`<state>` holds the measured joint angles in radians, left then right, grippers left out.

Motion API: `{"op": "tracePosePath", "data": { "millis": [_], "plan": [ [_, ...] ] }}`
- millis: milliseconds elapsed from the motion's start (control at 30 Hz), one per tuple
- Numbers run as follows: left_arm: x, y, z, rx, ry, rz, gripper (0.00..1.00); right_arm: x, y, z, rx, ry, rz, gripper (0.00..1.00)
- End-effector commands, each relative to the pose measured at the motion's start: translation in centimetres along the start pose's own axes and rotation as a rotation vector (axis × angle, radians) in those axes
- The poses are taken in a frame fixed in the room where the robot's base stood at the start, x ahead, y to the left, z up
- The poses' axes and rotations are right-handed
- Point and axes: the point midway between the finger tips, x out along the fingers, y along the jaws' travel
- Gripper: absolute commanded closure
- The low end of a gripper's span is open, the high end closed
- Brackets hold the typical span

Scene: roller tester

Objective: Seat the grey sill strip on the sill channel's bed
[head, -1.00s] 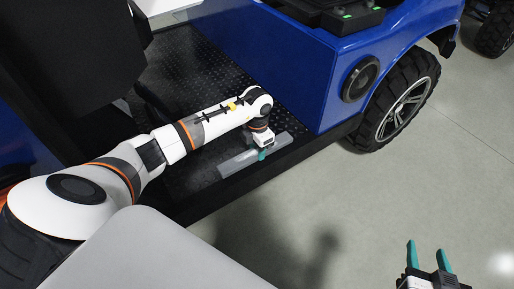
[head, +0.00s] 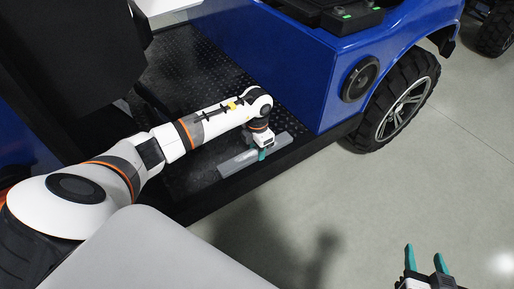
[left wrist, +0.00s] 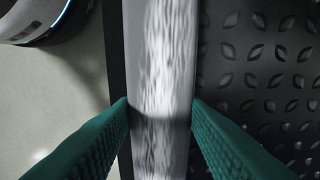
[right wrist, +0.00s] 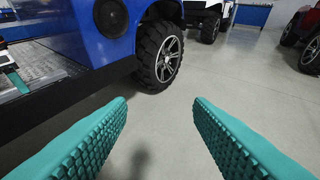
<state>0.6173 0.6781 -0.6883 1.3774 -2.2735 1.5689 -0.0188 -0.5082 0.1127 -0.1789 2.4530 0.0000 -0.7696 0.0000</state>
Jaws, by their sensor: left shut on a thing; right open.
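The grey sill strip (head: 240,163) lies lengthwise along the black sill at the edge of the vehicle's floor in the head view. My left gripper (head: 262,155) is shut on it near its middle. In the left wrist view the strip (left wrist: 160,60) runs between the green fingers (left wrist: 160,115), beside the patterned floor. The sill channel's bed is hidden under the strip, and I cannot tell whether the strip touches it. My right gripper (head: 427,258) is open and empty over the floor at the lower right; its fingers also show in the right wrist view (right wrist: 160,120).
The blue vehicle body (head: 325,75) and a wheel (head: 405,100) stand right of the strip. The black textured floor (head: 190,65) lies behind it. A dark seat (head: 75,60) is at the left. The concrete floor (head: 360,210) in front is clear.

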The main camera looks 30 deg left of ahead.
Motion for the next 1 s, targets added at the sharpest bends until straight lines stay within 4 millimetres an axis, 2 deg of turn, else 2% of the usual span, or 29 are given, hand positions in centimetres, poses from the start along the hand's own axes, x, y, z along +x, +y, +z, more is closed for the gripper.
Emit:
{"op": "tracePosePath", "data": {
  "millis": [600,1000],
  "plan": [
    [0.1,-0.1,0.0,0.0,0.0,-0.001,1.0,-0.1,-0.1,-0.5,0.0,0.029,-0.003,0.53],
    [0.5,-0.1,0.0,-0.001,0.0,-0.001,1.0,0.2,0.0,1.3,-0.003,-0.062,0.001,0.53]
  ]
}}
